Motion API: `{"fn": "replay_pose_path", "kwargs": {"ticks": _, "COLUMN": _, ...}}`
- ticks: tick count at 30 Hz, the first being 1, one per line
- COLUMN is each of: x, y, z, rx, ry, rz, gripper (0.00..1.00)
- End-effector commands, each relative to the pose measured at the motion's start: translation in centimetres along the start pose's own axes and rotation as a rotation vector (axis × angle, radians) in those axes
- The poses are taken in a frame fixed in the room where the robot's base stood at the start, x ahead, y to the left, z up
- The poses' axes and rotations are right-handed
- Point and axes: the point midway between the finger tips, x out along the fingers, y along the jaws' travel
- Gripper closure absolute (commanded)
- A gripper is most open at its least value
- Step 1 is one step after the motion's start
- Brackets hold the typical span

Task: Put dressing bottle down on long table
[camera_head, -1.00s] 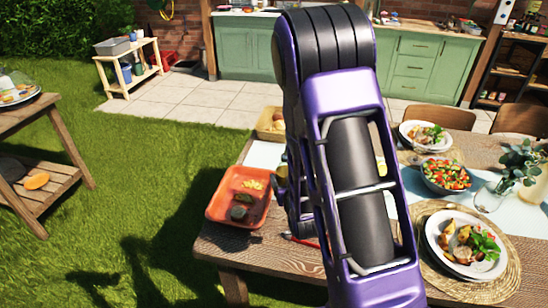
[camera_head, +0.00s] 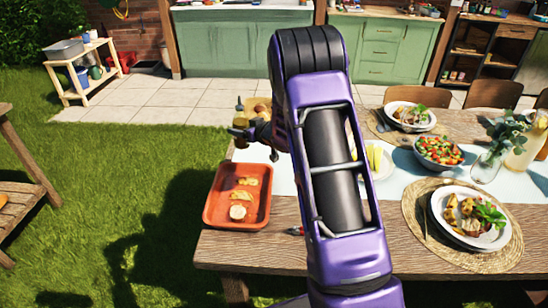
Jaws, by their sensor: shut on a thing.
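My gripper (camera_head: 256,131) shows at the far left end of the long table (camera_head: 250,245), left of my purple arm. It is shut on a small yellowish thing with a dark top, which looks like the dressing bottle (camera_head: 239,121). The bottle looks roughly upright. It shows above the table's far left corner, beyond the orange tray. Whether its base touches anything cannot be told. My arm hides part of the table's middle.
The orange tray (camera_head: 238,196) with food lies on the table's left end. A wooden board or basket (camera_head: 262,104) is behind the gripper. A plate with yellow sticks (camera_head: 375,158), salad bowl (camera_head: 438,152) and set plates (camera_head: 470,217) are to the right. Bare wood shows at the front left.

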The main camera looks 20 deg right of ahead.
Motion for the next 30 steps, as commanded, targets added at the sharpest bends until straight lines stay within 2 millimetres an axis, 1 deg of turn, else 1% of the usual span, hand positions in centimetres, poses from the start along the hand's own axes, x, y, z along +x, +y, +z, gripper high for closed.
{"fn": "replay_pose_path", "kwargs": {"ticks": 1, "x": 0.9, "y": 2.4, "z": 0.2, "rx": -0.010, "ry": 0.007, "rz": -0.011, "gripper": 1.00}}
{"fn": "replay_pose_path", "kwargs": {"ticks": 2, "x": 1.2, "y": 3.6, "z": 0.2, "rx": -0.015, "ry": 0.006, "rz": -0.022, "gripper": 1.00}}
{"fn": "replay_pose_path", "kwargs": {"ticks": 3, "x": 1.6, "y": 5.1, "z": 0.1, "rx": -0.019, "ry": 0.006, "rz": -0.032, "gripper": 1.00}}
{"fn": "replay_pose_path", "kwargs": {"ticks": 5, "x": 2.0, "y": 7.3, "z": 0.0, "rx": -0.024, "ry": 0.006, "rz": -0.044, "gripper": 1.00}}
{"fn": "replay_pose_path", "kwargs": {"ticks": 6, "x": 2.1, "y": 8.8, "z": 0.0, "rx": -0.025, "ry": 0.006, "rz": -0.048, "gripper": 1.00}}
{"fn": "replay_pose_path", "kwargs": {"ticks": 9, "x": 2.1, "y": 11.8, "z": -0.1, "rx": -0.026, "ry": 0.006, "rz": -0.049, "gripper": 1.00}}
{"fn": "replay_pose_path", "kwargs": {"ticks": 12, "x": 1.9, "y": 13.9, "z": -0.2, "rx": -0.023, "ry": 0.005, "rz": -0.046, "gripper": 1.00}}
{"fn": "replay_pose_path", "kwargs": {"ticks": 14, "x": 1.9, "y": 14.6, "z": -0.1, "rx": -0.022, "ry": 0.004, "rz": -0.044, "gripper": 1.00}}
{"fn": "replay_pose_path", "kwargs": {"ticks": 17, "x": 2.1, "y": 15.2, "z": 0.8, "rx": -0.020, "ry": 0.002, "rz": -0.042, "gripper": 1.00}}
{"fn": "replay_pose_path", "kwargs": {"ticks": 21, "x": 3.1, "y": 15.2, "z": 3.4, "rx": -0.018, "ry": 0.002, "rz": -0.044, "gripper": 1.00}}
{"fn": "replay_pose_path", "kwargs": {"ticks": 24, "x": 3.6, "y": 15.2, "z": 4.8, "rx": -0.020, "ry": 0.002, "rz": -0.044, "gripper": 1.00}}
{"fn": "replay_pose_path", "kwargs": {"ticks": 30, "x": 4.1, "y": 15.2, "z": 6.1, "rx": -0.021, "ry": 0.003, "rz": -0.043, "gripper": 1.00}}
